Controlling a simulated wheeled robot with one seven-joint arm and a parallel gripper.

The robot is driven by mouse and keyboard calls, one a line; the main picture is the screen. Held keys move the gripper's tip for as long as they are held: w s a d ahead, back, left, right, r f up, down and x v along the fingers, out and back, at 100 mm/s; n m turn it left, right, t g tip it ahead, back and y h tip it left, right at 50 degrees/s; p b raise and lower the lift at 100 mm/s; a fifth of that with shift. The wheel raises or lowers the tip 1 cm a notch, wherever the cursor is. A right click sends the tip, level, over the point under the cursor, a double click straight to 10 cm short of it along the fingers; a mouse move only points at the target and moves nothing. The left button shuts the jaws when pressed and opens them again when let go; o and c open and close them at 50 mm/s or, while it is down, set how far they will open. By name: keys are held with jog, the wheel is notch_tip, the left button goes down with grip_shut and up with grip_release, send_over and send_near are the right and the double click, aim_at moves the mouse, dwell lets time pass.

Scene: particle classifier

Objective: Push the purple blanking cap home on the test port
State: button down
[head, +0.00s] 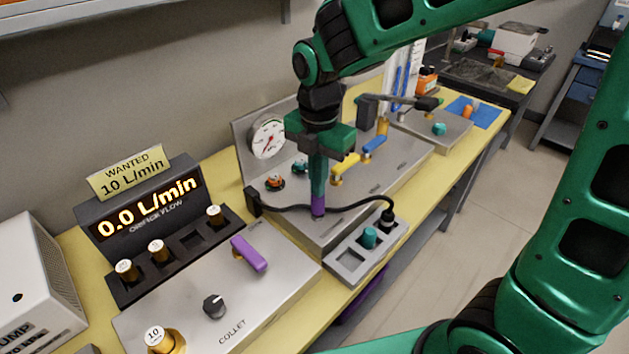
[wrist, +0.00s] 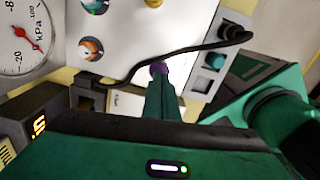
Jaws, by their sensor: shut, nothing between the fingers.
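The purple blanking cap (head: 318,204) sits upright at the front part of the middle metal panel (head: 345,222). My gripper (head: 317,190) is shut and points straight down, its fingertips at the top of the cap. They look to be touching it, though a small gap cannot be ruled out. In the wrist view the cap (wrist: 159,68) shows just beyond the closed fingertips (wrist: 160,80). The test port under the cap is hidden, so how deep the cap sits cannot be told.
A black cable (head: 345,208) runs close by the cap to a grey socket tray (head: 362,250) holding a teal plug (head: 369,237). A purple lever (head: 248,254) and black knob (head: 214,305) are on the front-left panel. A gauge (head: 267,138), valves and a flow display (head: 148,208) stand around.

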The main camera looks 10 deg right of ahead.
jog(key=shift+s+f, duration=0.1)
notch_tip(320, 180, up, 13)
jog(key=shift+r, duration=0.2)
dwell(0.8)
notch_tip(320, 180, down, 13)
jog(key=shift+f, duration=0.1)
dwell(0.7)
jog(key=shift+f, duration=0.2)
dwell(0.5)
jog(key=shift+r, duration=0.1)
